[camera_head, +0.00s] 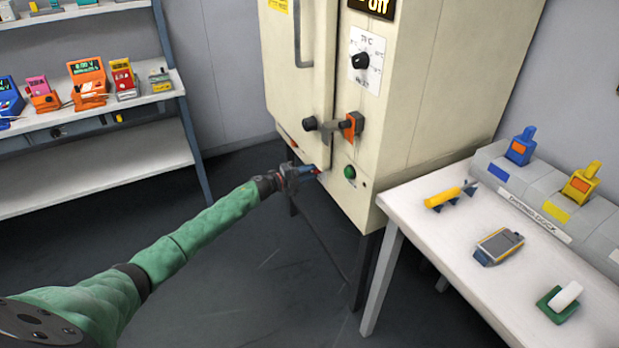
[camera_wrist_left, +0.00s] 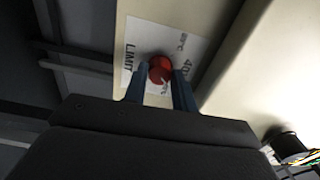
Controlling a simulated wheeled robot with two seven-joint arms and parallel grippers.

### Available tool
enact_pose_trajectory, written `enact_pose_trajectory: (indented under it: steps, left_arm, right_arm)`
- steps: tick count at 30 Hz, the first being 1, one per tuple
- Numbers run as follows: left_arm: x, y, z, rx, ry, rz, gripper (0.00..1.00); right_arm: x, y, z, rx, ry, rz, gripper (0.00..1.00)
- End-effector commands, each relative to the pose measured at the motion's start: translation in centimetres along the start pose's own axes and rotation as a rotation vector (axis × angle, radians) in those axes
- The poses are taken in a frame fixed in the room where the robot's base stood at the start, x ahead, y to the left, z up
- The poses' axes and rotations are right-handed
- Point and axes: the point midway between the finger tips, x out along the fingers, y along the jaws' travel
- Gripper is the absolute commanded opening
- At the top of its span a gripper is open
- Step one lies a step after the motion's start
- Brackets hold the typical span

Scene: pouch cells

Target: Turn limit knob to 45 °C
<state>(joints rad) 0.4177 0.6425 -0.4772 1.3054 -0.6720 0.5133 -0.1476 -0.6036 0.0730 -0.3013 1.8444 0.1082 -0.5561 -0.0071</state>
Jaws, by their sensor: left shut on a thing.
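The limit knob (camera_wrist_left: 159,70) is a small red knob on a white label plate (camera_wrist_left: 146,42) marked LIMIT, with temperature figures that are partly blurred and partly covered. In the left wrist view my left gripper (camera_wrist_left: 160,82) has its two blue fingers on either side of the knob, shut on it. In the head view my left gripper (camera_head: 308,171) reaches the lower front of the cream oven cabinet (camera_head: 400,100), and the knob is mostly hidden there. I cannot read the knob's pointer setting. My right gripper is not in view.
Above on the cabinet are a black dial (camera_head: 360,61), a door latch with an orange part (camera_head: 352,125) and a green button (camera_head: 350,172). A white table (camera_head: 410,205) with tools stands at the right. A shelf (camera_head: 90,165) stands at the left.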

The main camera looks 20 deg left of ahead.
Motion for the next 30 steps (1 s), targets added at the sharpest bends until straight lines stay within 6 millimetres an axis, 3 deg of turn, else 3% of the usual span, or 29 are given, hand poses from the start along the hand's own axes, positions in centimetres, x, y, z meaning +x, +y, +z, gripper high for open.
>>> enact_pose_trajectory:
  steps: [15,30]
  left_arm:
    - [0.0,0.4,-0.1,0.267,0.003,0.002,0.04]
    - [0.0,0.4,-0.2,0.309,0.004,0.004,0.04]
  right_arm:
    - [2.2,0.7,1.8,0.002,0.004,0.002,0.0]
    - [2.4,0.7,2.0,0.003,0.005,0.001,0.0]
